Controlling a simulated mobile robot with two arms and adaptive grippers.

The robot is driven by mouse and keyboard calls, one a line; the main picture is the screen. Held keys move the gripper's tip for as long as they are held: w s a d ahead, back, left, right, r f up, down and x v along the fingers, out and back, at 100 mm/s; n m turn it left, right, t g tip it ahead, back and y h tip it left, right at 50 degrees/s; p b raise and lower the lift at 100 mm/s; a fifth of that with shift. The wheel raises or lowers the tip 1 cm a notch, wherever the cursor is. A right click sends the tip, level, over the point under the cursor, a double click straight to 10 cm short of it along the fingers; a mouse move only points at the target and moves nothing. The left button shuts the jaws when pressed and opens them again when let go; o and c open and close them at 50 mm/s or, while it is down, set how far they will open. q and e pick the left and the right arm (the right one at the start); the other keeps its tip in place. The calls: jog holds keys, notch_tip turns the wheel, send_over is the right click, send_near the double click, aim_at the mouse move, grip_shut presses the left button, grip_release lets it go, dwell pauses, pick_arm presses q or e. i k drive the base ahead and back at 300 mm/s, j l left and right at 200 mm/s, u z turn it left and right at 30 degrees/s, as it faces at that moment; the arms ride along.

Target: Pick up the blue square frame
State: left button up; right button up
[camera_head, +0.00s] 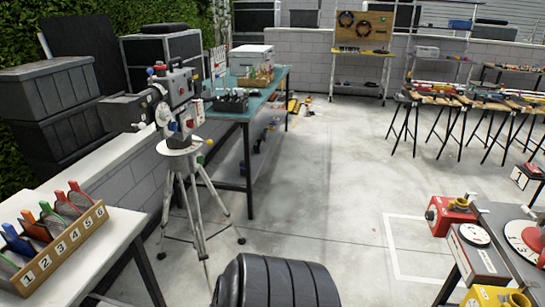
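I cannot make out a blue square frame anywhere in this view. A wooden rack (68,247) with numbered slots stands on the white table at the lower left. The full shapes of these pieces are partly hidden by the rack. Neither my left nor my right gripper is in view.
A grey device (178,92) with coloured knobs stands on a tripod (190,200). Behind it is a teal-topped workbench (262,100). Red and yellow devices, including a red one (450,215), are at the right. Trestle tables (455,98) stand farther back. The middle floor (325,180) is clear.

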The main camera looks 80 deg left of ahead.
aim_at(19, 244)
jog(key=u, duration=4.45)
jog(key=l, duration=0.25)
jog(key=i+z, duration=0.05)
